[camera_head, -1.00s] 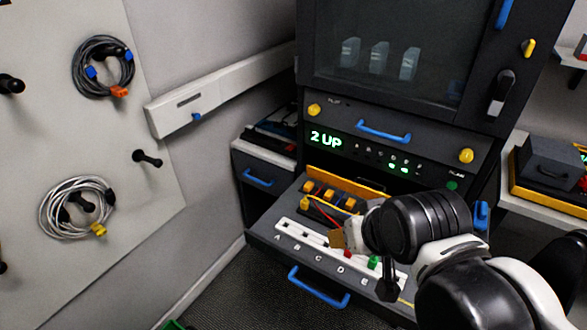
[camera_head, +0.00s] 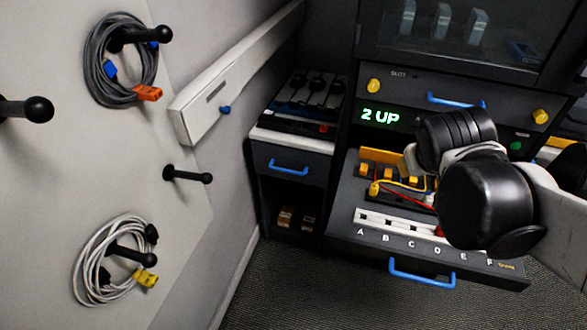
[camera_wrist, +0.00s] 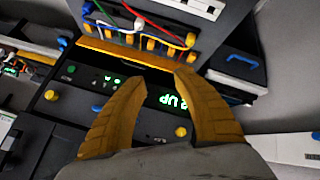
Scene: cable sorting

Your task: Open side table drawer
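The side table (camera_head: 262,136) stands left of the dark rack, against the wall. Its grey drawer (camera_head: 265,161) with a blue handle (camera_head: 289,167) is shut flush in the front. In the wrist view the picture is turned over, and the blue drawer handle (camera_wrist: 243,57) shows at the upper right. My gripper (camera_wrist: 160,80) has two tan fingers spread apart with nothing between them. It is in front of the rack, apart from the drawer handle. In the head view my arm hides most of the gripper.
The rack's pulled-out tray (camera_head: 345,222), with lettered slots and coloured wires, juts out right of the side table. A pegboard (camera_head: 50,190) with black pegs and coiled cables (camera_head: 107,75) is at left. Open shelf space lies below the drawer. The floor (camera_head: 300,290) ahead is clear.

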